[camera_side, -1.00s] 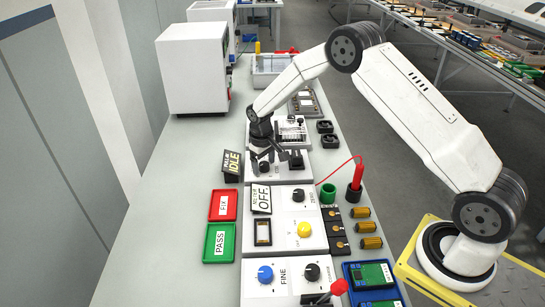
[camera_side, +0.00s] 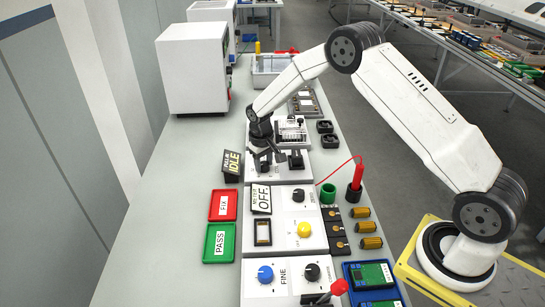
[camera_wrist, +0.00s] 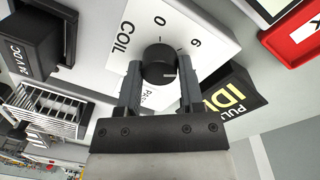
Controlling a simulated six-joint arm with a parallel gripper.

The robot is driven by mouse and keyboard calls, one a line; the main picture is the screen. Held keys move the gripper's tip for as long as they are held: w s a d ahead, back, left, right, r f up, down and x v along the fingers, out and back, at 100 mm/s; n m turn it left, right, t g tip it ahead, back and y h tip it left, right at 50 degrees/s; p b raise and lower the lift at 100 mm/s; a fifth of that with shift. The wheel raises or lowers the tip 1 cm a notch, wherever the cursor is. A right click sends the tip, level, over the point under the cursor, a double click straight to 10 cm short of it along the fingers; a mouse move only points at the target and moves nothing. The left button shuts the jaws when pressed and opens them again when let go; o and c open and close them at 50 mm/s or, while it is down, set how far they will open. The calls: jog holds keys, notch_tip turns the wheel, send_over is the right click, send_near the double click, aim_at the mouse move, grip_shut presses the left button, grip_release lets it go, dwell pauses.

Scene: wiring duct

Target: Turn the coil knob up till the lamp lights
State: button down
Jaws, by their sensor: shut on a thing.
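The black coil knob (camera_wrist: 160,65) stands on a white panel marked COIL, with 0 and 6 on its scale, in the wrist view. A pale pointer line shows on its side. My gripper (camera_wrist: 160,82) is shut on it, one finger on each side. In the side view my gripper (camera_side: 268,160) is low over the coil panel (camera_side: 255,175), and the knob is hard to make out there. A black tilted sign (camera_side: 231,165) beside the panel reads PULL-IN and IDLE in yellowish letters; it also shows in the wrist view (camera_wrist: 232,92). I see no separate lit lamp.
Red FIX (camera_side: 223,205) and green PASS (camera_side: 219,243) trays lie left of the panels. The bench left of them is clear.

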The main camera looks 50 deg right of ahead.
aim_at(262, 164)
jog(key=shift+m, duration=2.5)
jog(key=shift+c, duration=1.2)
grip_release()
jog(key=shift+w+a+r, duration=0.1)
jog(key=shift+a+r, duration=0.05)
jog(key=shift+r, duration=3.8)
